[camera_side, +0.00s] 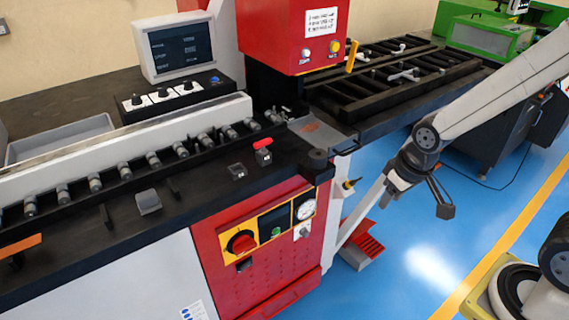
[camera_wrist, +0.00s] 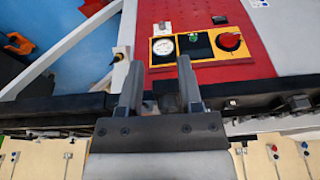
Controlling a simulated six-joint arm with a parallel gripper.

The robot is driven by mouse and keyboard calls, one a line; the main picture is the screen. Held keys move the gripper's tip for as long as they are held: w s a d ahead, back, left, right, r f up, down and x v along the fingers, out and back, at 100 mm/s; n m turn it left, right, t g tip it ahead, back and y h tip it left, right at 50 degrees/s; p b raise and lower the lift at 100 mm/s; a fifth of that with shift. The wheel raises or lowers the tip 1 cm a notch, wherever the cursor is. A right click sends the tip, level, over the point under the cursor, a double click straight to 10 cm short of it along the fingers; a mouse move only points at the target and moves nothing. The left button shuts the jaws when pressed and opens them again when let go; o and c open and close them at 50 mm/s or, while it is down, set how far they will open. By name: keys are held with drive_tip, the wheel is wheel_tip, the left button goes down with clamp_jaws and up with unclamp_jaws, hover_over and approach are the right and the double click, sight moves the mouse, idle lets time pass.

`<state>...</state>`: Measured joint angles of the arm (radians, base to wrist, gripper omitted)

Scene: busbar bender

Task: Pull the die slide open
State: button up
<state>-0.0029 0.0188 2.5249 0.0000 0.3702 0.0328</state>
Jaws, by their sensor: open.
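The die slide (camera_side: 318,133) is a grey plate with an orange-brown patch, set at the machine's edge below the red head. A dark handle (camera_side: 347,150) shows at its front right. My gripper (camera_wrist: 158,72) is open, with two dark fingers spread apart in the wrist view. Dark machine parts show behind and between the fingers; I cannot tell whether the handle is among them. In the side view my wrist is right of the slide, with floor visible between them. The fingertips are not clear there.
The red front has a yellow-framed control panel (camera_side: 270,229); this panel (camera_wrist: 201,44) shows upside down in the wrist view. A red-capped knob (camera_side: 263,149) stands left of the slide. A black rack table (camera_side: 400,75) lies behind. Blue floor (camera_side: 410,262) is free at the front right.

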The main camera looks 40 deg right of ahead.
drive_tip(key=shift+s+f, duration=0.15)
drive_tip(key=shift+s, duration=0.35)
drive_tip(key=shift+w, duration=0.1)
drive_tip(key=c, duration=0.6)
drive_tip(key=shift+w+d, duration=0.1)
drive_tip(key=shift+w, duration=0.15)
clamp_jaws()
drive_tip(key=w+d+r, duration=0.2)
drive_tip(key=w, duration=0.7)
drive_tip(key=w+d+r, duration=0.2)
drive_tip(key=w, duration=0.7)
drive_tip(key=w+d+r+t, duration=0.1)
drive_tip(key=w+d+r, duration=0.1)
drive_tip(key=w, duration=0.7)
drive_tip(key=shift+d, duration=0.2)
